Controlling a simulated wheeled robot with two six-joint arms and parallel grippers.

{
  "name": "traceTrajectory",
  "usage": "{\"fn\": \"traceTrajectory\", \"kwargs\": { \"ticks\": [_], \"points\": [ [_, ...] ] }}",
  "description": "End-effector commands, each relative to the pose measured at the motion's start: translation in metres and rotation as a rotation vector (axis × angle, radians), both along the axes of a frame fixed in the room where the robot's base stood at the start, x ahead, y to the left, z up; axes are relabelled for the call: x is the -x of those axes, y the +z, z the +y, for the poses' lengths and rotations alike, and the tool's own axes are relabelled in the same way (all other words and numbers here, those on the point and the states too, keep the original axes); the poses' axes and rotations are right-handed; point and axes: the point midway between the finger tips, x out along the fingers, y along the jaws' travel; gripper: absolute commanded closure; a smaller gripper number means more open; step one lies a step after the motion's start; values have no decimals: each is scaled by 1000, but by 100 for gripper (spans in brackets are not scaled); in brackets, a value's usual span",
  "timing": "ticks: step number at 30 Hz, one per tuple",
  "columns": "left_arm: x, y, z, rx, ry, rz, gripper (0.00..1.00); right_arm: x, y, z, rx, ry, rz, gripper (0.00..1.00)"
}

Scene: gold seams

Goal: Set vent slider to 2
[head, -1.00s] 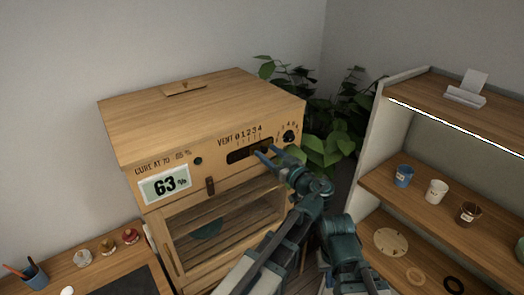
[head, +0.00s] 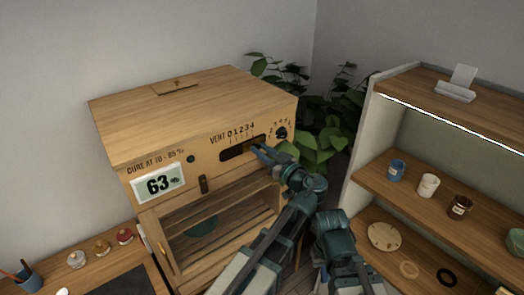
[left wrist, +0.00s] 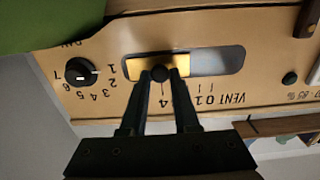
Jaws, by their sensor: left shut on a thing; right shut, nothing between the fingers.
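The vent slider's slot (head: 233,153) is a dark opening under the marks 0 to 4 on the front of the wooden cabinet (head: 190,108). In the left wrist view, which shows the panel upside down, the slider's dark round knob (left wrist: 160,73) stands at the 4 mark, with a yellow plate behind it in the slot. My left gripper (head: 259,152) reaches the right part of the slot. Its fingers (left wrist: 162,76) are shut on the knob, one on each side, and hide the marks around 2 and 3. My right gripper's fingers do not show.
A numbered dial (head: 281,133) is right of the slot; its pointer also shows in the left wrist view (left wrist: 80,72). A display (head: 158,184) reads 63 %. A leafy plant (head: 315,145) stands close behind the cabinet's right side. A shelf unit (head: 425,210) with cups is at right.

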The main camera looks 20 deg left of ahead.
Motion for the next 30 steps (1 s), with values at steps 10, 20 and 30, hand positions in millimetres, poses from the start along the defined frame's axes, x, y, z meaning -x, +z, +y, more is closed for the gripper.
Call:
{"fn": "traceTrajectory", "kwargs": {
  "ticks": [10,20,30],
  "points": [
    [0,0,0,0,-1,0,100,0,0,0,0,0,0,100],
    [0,0,0,0,-1,0,100,0,0,0,0,0,0,100],
    [20,0,14,0,1,0,100,0,0,0,0,0,0,100]
  ]
}}
